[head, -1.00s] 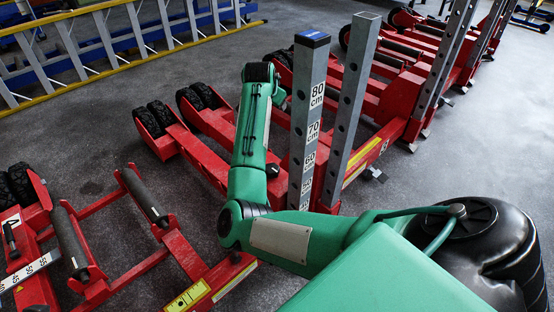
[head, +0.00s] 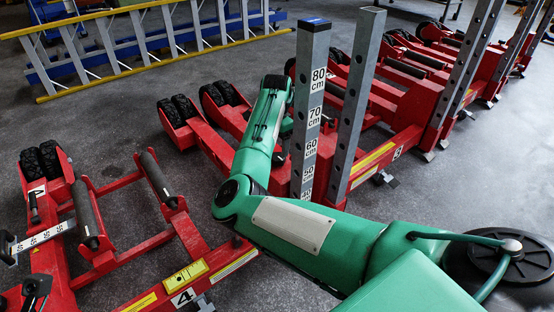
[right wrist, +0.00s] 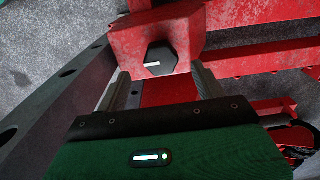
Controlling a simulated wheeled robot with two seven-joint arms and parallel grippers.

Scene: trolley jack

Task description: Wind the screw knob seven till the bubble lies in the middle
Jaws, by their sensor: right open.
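In the right wrist view a black six-sided knob (right wrist: 160,58) with a white mark stands on the face of a red block (right wrist: 125,42). No number seven can be read on it. My right gripper (right wrist: 159,76) is open, its two fingers reaching toward the knob, one to each side; I cannot tell whether they touch it. In the head view my green right arm comes in from the lower right and its fingers are hidden. A yellow strip (head: 185,273), perhaps a level, lies on the red frame marked 4; no bubble can be made out. My left gripper is not in view.
Two grey upright posts, one with a centimetre scale (head: 312,95), stand close to my right arm. Red jacks with black wheels (head: 220,95) fill the middle and right. A yellow-edged ladder (head: 110,62) lies at the back left. Bare grey floor (head: 110,125) shows between.

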